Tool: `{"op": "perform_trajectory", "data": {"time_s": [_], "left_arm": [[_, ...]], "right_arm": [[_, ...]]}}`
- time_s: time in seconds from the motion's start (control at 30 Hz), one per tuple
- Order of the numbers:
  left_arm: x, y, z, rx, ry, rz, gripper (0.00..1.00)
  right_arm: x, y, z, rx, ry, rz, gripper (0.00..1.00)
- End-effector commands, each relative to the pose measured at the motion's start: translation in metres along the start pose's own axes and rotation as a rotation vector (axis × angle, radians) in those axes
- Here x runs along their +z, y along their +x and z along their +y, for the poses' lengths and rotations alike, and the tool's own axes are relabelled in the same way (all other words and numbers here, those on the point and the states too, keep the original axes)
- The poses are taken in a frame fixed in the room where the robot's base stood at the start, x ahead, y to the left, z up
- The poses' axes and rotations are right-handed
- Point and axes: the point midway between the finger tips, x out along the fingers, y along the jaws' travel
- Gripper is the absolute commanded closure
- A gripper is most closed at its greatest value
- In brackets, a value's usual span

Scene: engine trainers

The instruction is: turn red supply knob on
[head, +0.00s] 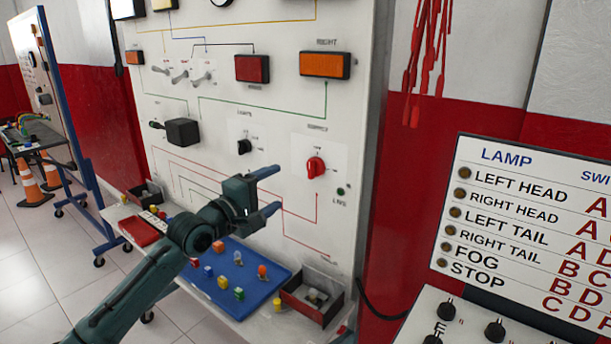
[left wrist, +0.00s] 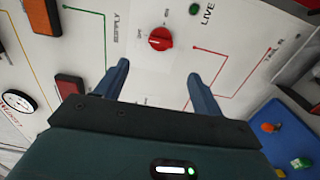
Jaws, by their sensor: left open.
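The red supply knob (head: 315,167) sits on a white plate on the upright white panel in the head view. It also shows in the left wrist view (left wrist: 160,39), ahead of the fingertips. My left gripper (head: 274,191) is open and empty, to the left of and a little below the knob in the head view. In the left wrist view its two blue fingers (left wrist: 157,72) point toward the panel, with the knob beyond the gap between them. I see no contact with the knob. My right gripper is not in view.
A black lights knob (head: 244,147) and a dark box with a lever (head: 182,132) are on the panel left of the supply knob. Below, a shelf holds a blue tray (head: 225,297) with small coloured parts and an open bin (head: 309,296). A lamp chart (head: 520,215) stands at right.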

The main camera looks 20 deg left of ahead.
Motion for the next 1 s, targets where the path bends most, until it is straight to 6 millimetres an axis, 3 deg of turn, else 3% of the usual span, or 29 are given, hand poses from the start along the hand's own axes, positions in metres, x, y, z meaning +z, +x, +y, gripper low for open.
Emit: {"op": "perform_trajectory", "data": {"time_s": [0.5,0.7,1.0], "left_arm": [[0.001,0.096,0.001,0.000,0.006,0.001,0.32],[0.001,0.116,-0.001,-0.001,0.005,-0.001,0.32],[0.001,0.122,-0.001,0.000,0.007,0.000,0.32]], "right_arm": [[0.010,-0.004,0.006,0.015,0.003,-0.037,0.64],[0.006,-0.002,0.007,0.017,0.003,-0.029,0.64],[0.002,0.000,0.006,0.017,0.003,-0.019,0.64]]}}
